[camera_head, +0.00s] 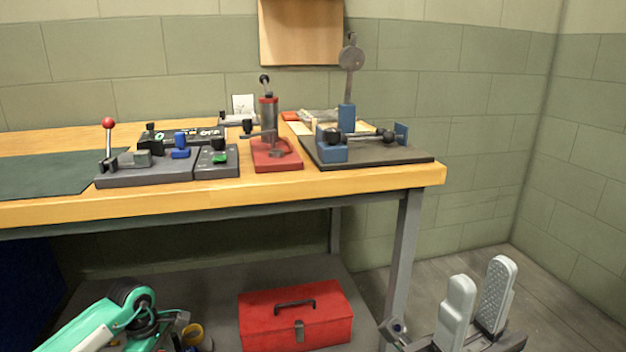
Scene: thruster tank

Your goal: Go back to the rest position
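My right gripper (481,275) is at the bottom right, its two grey padded fingers pointing up. A gap shows between the fingers and nothing is held in it. It is in front of the bench and right of its front leg, low in the picture and apart from the bench top. My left gripper is not clearly seen in the head view.
The wooden workbench (398,180) carries a red-based press (268,130), a dark fixture plate (365,155) and a grey lever fixture (120,174). A red toolbox (295,315) is below. A teal-and-white object (95,325) shows bottom left. Floor is clear at right.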

